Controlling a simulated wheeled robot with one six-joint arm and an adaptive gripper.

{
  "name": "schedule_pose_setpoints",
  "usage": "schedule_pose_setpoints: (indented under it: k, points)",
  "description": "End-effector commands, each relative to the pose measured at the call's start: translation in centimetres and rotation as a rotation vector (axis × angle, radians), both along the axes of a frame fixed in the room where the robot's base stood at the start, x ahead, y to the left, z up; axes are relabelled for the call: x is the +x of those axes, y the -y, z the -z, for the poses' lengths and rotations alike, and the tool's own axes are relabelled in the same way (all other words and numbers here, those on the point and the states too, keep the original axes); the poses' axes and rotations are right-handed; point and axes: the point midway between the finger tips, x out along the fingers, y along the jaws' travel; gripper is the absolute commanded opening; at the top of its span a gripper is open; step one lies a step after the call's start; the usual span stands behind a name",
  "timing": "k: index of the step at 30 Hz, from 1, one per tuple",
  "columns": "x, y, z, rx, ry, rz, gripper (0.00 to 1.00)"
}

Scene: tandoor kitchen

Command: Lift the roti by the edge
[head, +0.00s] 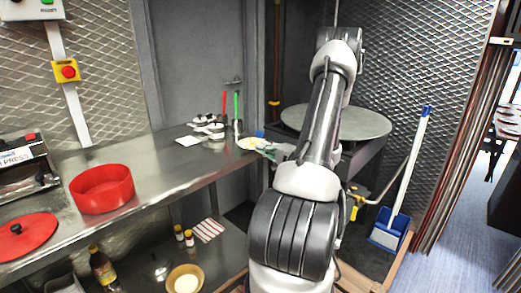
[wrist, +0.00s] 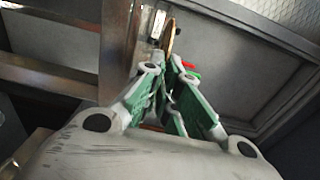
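The roti (head: 249,143) is a small pale yellow disc at the far end of the steel counter, by its right edge. In the wrist view the roti (wrist: 170,37) shows edge-on as a thin brown strip just beyond my fingertips. My gripper (head: 266,148) has green-padded fingers and reaches in from the right, level with the roti's near right side. In the wrist view my gripper's fingertips (wrist: 167,63) lie close together on either side of the roti's edge. Whether both pads press on it cannot be made out.
A red pot (head: 102,188) and red lid (head: 28,236) sit at the left. A large round griddle (head: 350,122) is behind my arm. A blue dustpan (head: 391,230) stands at right.

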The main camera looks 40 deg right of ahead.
Motion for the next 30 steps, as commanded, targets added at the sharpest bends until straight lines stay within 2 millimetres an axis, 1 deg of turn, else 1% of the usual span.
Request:
schedule_pose_setpoints:
  k: [1, 3, 18, 21, 25, 30]
  points:
    - [-0.9, 0.2, -0.3, -0.001, 0.000, 0.003, 0.00]
    - [-2.0, 0.3, -0.7, 0.000, 0.000, 0.003, 0.00]
    - [-9.7, 0.8, -3.5, -0.001, -0.001, 0.003, 0.00]
    - [-11.0, 0.9, -3.9, -0.001, 0.000, 0.003, 0.00]
    - [-11.9, 0.9, -4.2, 0.000, 0.000, 0.001, 0.00]
    - [-11.9, 0.9, -4.2, 0.000, 0.000, 0.000, 0.00]
